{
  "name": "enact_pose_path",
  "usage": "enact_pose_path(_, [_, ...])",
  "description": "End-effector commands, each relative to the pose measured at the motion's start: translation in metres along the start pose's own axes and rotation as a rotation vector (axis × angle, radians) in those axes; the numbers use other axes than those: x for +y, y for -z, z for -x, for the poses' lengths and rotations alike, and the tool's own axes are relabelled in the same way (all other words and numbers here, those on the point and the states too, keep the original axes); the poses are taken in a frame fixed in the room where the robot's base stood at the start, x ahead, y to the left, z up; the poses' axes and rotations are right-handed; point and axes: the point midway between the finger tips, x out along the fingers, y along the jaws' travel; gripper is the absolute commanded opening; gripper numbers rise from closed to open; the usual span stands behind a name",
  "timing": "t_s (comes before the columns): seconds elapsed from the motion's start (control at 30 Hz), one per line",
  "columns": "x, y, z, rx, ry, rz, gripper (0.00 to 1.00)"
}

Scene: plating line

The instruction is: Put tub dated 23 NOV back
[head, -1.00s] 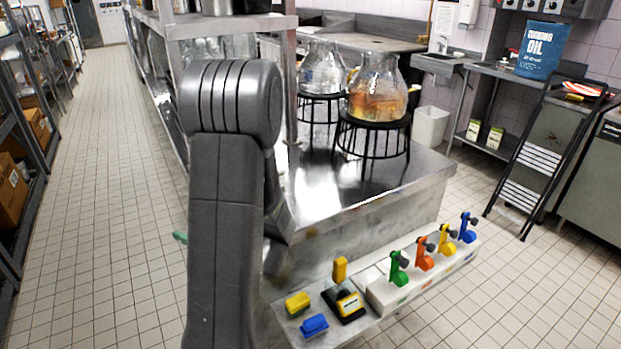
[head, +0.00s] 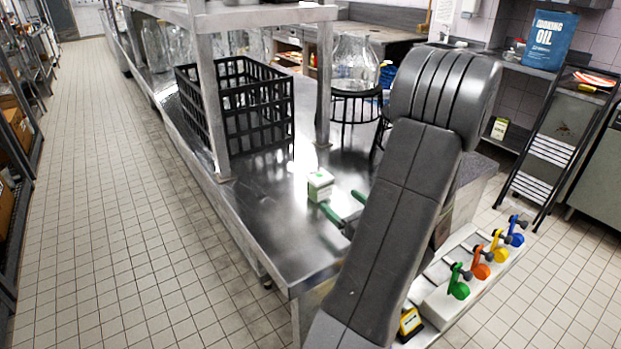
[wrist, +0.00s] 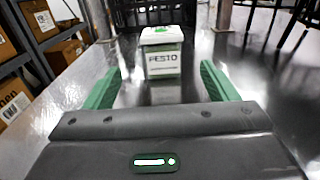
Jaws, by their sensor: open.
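A small white tub (head: 320,185) with a green mark on its lid stands upright on the steel counter (head: 262,215). In the wrist view the tub (wrist: 162,58) reads PESTO on its front; I cannot read a date on it. My gripper (head: 340,201) has green fingers and is low over the counter, just on the near right side of the tub. In the wrist view my gripper (wrist: 160,70) is open, with the tub straight ahead, roughly centred between the fingers and at or just beyond their tips. I see no contact.
A black lattice crate (head: 262,105) stands on the counter behind the tub, beside a shelf post (head: 323,80). A glass flask (head: 354,62) sits on a black stand farther back. A row of coloured levers (head: 480,264) is at the right. The counter around the tub is clear.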

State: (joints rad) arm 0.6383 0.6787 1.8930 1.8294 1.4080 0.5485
Motion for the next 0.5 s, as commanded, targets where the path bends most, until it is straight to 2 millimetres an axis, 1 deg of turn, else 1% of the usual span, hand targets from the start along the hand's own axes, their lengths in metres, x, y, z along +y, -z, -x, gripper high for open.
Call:
enact_pose_path(0.3, [0.001, -0.001, -0.056, 0.0, -0.005, -0.001, 0.8])
enact_pose_path(0.4, [0.0, -0.001, -0.07, 0.0, -0.003, 0.0, 0.8])
enact_pose_path(0.5, [0.001, -0.001, -0.078, 0.0, -0.003, 0.0, 0.8])
